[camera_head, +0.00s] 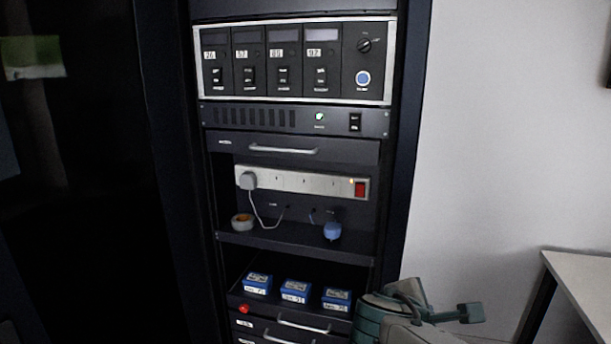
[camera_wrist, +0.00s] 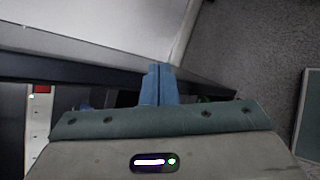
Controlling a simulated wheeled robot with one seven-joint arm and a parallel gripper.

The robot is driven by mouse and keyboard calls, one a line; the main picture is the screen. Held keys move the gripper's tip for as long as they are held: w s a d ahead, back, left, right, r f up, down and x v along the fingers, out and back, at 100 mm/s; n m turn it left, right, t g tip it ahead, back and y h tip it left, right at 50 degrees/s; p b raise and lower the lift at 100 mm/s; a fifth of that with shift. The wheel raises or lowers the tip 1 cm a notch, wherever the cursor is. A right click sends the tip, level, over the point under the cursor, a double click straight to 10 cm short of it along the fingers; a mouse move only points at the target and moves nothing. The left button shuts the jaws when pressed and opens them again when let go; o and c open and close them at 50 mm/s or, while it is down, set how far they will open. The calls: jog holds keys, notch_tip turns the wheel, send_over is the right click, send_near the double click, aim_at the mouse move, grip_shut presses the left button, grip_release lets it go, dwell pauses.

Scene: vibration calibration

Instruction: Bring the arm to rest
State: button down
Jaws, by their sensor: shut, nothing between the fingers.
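My gripper (camera_wrist: 160,69) shows in the wrist view with its two blue fingers together and nothing between them. The fingers point at a dark rack edge and a pale wall or panel beyond. In the head view, part of my arm shows at the lower right, in front of the rack's lower right corner, beside the blue boxes. I cannot tell from the frames whether the fingers touch anything.
The equipment rack has a top panel of numbered modules (camera_head: 290,62), a white power strip (camera_head: 300,183) with a red switch, a shelf (camera_head: 295,243) and several blue boxes (camera_head: 295,290) in an open drawer. A pale table (camera_head: 585,280) stands right. Grey carpet (camera_wrist: 255,50) shows in the wrist view.

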jog(key=s+a+m+g+y+p, duration=0.5)
jog(key=s+m, duration=0.4)
jog(key=m, duration=0.8)
jog(key=shift+f+m+g+y+p, duration=0.4)
jog(key=shift+f+y+p, duration=0.05)
jog(key=shift+y, duration=0.75)
